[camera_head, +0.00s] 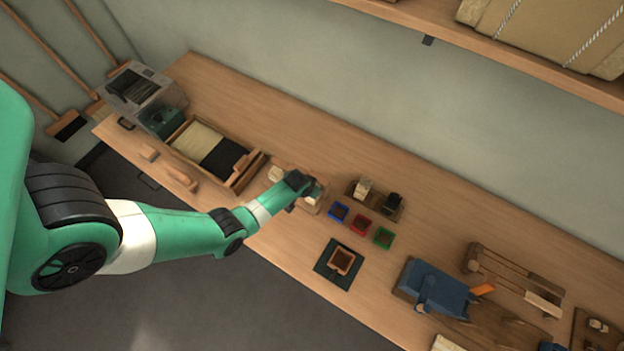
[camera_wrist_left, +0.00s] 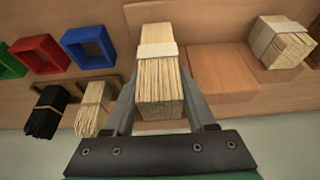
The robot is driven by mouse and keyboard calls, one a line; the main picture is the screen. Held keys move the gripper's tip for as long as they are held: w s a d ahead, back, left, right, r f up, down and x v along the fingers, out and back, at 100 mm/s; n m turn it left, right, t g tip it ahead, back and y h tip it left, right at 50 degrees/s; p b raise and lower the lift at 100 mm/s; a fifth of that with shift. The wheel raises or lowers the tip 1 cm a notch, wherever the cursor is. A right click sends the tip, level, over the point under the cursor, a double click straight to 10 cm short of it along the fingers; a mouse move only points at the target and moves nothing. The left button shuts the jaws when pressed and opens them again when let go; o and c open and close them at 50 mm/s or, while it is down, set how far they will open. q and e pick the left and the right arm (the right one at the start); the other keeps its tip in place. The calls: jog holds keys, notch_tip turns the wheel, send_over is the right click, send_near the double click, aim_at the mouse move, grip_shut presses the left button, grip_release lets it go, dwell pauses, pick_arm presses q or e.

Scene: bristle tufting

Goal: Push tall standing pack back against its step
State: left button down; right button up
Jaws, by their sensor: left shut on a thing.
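A tan bristle pack with a white band (camera_wrist_left: 160,85) stands between the fingers of my left gripper (camera_wrist_left: 158,92) in the left wrist view. The gripper is shut on it, one finger along each side. In the head view my left gripper (camera_head: 308,194) is over the wooden holder and partly covers this pack. A second banded tan pack (camera_wrist_left: 282,45) stands apart on the right in the wrist view; it also shows in the head view (camera_head: 276,174). A reddish-brown wooden block (camera_wrist_left: 220,78) lies between the packs. Contact between the held pack and any step is hidden. My right gripper is not in view.
Blue (camera_head: 338,212), red (camera_head: 360,224) and green (camera_head: 383,237) square frames lie right of the gripper. Behind them a tray holds a tan bundle (camera_head: 362,187) and a black bundle (camera_head: 392,202). A wooden bin (camera_head: 247,172) is to the left.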

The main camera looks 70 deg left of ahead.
pick_arm(q)
jog(key=shift+c, duration=0.7)
grip_release()
jog(key=shift+w+a, duration=0.1)
jog(key=shift+r, duration=0.15)
jog(key=p+v, duration=1.1)
jog(key=shift+r, duration=0.1)
